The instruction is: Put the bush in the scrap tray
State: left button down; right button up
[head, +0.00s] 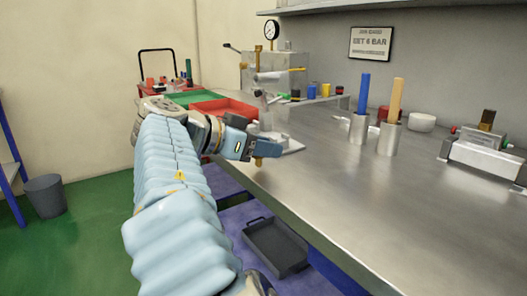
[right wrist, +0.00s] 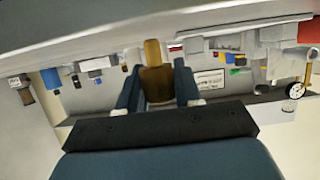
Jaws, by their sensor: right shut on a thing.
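My right gripper (head: 258,150) is shut on a brass-brown bush (head: 268,149) and holds it near the bench's left edge. In the right wrist view the bush (right wrist: 153,72) stands between the two dark fingers of the gripper (right wrist: 158,88). An open red tray (head: 225,109) lies on the bench, behind and left of the gripper, partly hidden by my arm. A dark tray (head: 275,245) sits on the blue shelf below the bench. No label shows which is the scrap tray. My left gripper is out of view.
A white fixture plate (head: 287,145) is close behind the gripper. Metal cups with a blue handle (head: 363,95) and a tan handle (head: 396,100) stand farther right. A press with a gauge (head: 271,31) is at the back. The front of the steel bench (head: 370,205) is clear.

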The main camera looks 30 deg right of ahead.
jog(key=shift+f, duration=0.3)
jog(key=shift+f, duration=0.15)
jog(key=o, duration=1)
